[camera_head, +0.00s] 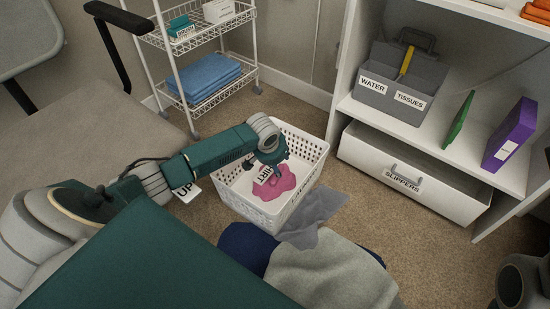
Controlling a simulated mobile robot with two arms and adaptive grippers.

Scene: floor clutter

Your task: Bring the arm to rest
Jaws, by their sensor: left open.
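My left arm reaches in from the left. Its gripper (271,172) is open and points down over the white laundry basket (294,204). A pink cloth (274,184) lies in the basket below the gripper, and a label partly shows beside it. I cannot tell whether the fingers touch the cloth. A grey cloth (312,217) lies at the basket's front right corner. My right gripper is not in view.
A wire cart (196,95) holding folded blue towels (204,77) stands behind. At right, a shelf unit (452,140) has an open "SLIPPERS" drawer (404,181) and a grey caddy (398,88). A light grey cloth (335,275) and dark blue cloth (245,247) lie in front. Carpet right of the basket is clear.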

